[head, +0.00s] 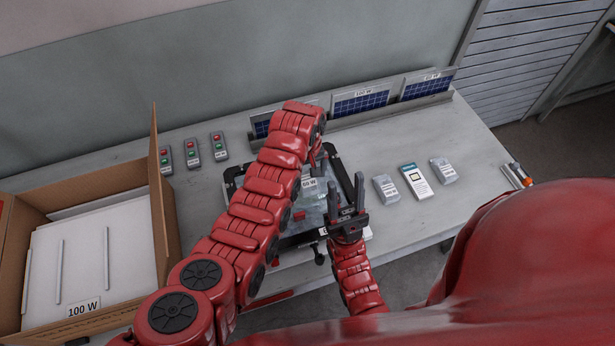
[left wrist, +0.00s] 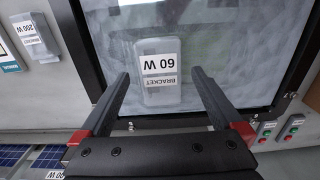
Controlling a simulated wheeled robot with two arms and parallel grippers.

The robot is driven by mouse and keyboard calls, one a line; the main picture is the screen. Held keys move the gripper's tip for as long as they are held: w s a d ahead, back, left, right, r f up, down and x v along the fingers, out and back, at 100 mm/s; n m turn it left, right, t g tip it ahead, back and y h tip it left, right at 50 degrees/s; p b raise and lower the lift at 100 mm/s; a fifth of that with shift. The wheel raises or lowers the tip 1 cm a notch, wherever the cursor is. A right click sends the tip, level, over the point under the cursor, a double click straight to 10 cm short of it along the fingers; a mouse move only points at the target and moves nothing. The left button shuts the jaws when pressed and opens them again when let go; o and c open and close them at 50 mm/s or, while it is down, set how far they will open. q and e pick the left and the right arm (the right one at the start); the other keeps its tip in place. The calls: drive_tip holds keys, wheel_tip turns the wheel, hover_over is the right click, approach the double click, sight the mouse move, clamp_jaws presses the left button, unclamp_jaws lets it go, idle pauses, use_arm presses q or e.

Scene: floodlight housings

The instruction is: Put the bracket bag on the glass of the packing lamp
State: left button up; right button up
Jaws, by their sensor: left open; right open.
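The packing lamp (head: 232,185) lies on the bench with its black frame around the glass, partly hidden by my left arm. In the left wrist view its glass (left wrist: 220,50) looks pale and cloudy. A grey bracket bag labelled 60 W (left wrist: 158,92) lies on the glass; it also shows in the head view (head: 309,184). My left gripper (left wrist: 165,95) is open above the lamp, its fingers on either side of the bag; I cannot tell whether they touch it. My right gripper (head: 349,200) is open and empty at the lamp's front right corner.
Grey bags (head: 385,188) (head: 443,171) and a white packet (head: 416,181) lie to the right. Several solar panels (head: 361,100) stand in a rack behind. Remotes (head: 192,153) lie at the back left. An open carton (head: 165,215) marked 100 W fills the left.

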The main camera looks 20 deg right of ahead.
use_arm(q)
wheel_tip(320, 180, up, 5)
drive_tip(key=shift+f+b, duration=0.15)
drive_tip(key=shift+b, duration=0.6)
wheel_tip(320, 180, up, 11)
drive_tip(key=p, duration=0.6)
